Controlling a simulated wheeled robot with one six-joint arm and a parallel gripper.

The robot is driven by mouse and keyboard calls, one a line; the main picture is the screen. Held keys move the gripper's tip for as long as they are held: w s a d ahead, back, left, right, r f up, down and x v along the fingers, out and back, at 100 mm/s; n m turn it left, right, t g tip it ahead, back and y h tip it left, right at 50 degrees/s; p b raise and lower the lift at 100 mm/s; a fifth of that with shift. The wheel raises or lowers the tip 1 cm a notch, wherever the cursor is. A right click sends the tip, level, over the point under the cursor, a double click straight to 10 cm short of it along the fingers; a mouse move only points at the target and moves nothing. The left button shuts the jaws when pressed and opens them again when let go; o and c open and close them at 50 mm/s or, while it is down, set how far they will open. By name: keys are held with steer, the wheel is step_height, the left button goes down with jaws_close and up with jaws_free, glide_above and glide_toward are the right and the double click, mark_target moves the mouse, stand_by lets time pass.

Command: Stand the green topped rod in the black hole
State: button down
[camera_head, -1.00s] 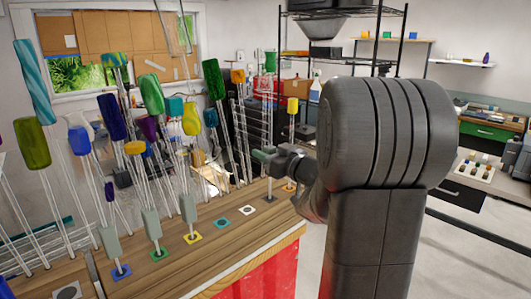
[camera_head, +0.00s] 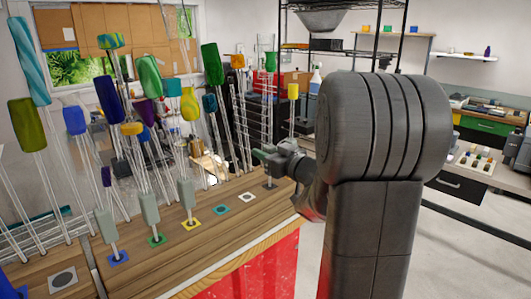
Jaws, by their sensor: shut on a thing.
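My gripper (camera_head: 268,161) is over the far right end of the wooden board (camera_head: 222,229). It is shut on the rod's grey-green block (camera_head: 261,154). A thin grey stem (camera_head: 268,174) hangs upright below the jaws. Its foot lines up with the black hole (camera_head: 271,185); I cannot tell whether it is inside. I cannot make out the upper part of the held rod or its green top with certainty. My own arm hides the area right of the gripper.
Several leaning glass rods with coloured tops crowd the left, such as an olive one (camera_head: 27,124).

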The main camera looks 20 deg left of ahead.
steer(key=shift+f, duration=0.3)
stand_by(0.4)
steer(key=c, duration=1.1)
jaws_free()
steer(key=b+v, duration=0.2)
steer(key=v, duration=1.2)
steer(key=shift+a, duration=0.1)
steer(key=shift+a, duration=0.1)
steer(key=p+x, duration=0.1)
steer(key=x, duration=1.2)
steer(key=shift+w+a+p, duration=0.2)
steer(key=shift+a+p, duration=0.1)
steer(key=shift+d+r, duration=0.1)
steer(key=shift+r, duration=0.05)
